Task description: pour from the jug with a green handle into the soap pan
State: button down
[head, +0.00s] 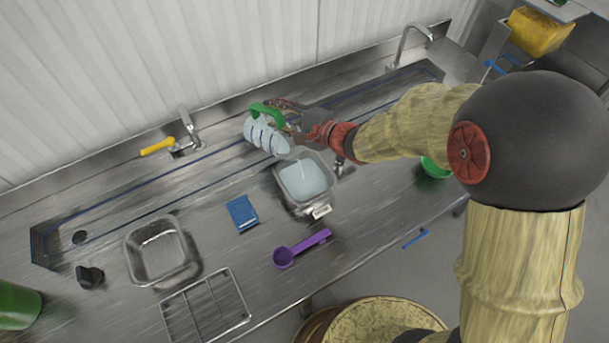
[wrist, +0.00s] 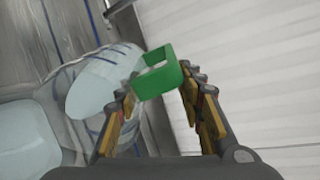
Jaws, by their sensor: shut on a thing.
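The jug (head: 258,134) is clear with blue bands, pale contents and a green handle (head: 266,111). My gripper (head: 290,118) is shut on the green handle, which shows between the fingers in the wrist view (wrist: 158,78). The jug body (wrist: 98,82) is held tilted, its lower end toward the soap pan. The soap pan (head: 281,187) is a metal pan holding pale blue liquid, just below and right of the jug in the head view. Part of the liquid (wrist: 24,140) shows at the left of the wrist view. I cannot tell whether a stream is falling.
A blue sponge-like block (head: 241,213), a purple scoop (head: 284,257), an empty metal pan (head: 132,246) and a wire rack (head: 208,303) lie on the counter. Taps (head: 187,130) stand along the back wall. A green bowl (head: 434,168) sits partly behind my arm.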

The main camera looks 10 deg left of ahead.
aim_at(286, 124)
jog(key=shift+s+d+f+t+y+b, duration=0.15)
jog(key=shift+s+d+y+b, duration=0.3)
jog(key=shift+b, duration=0.9)
jog(key=shift+s+d+f+t+y+b, duration=0.15)
jog(key=shift+d+b, duration=0.45)
jog(key=shift+b, duration=0.75)
jog(key=b, duration=0.3)
jog(key=shift+s+d+t, duration=0.25)
jog(key=shift+d+t, duration=0.05)
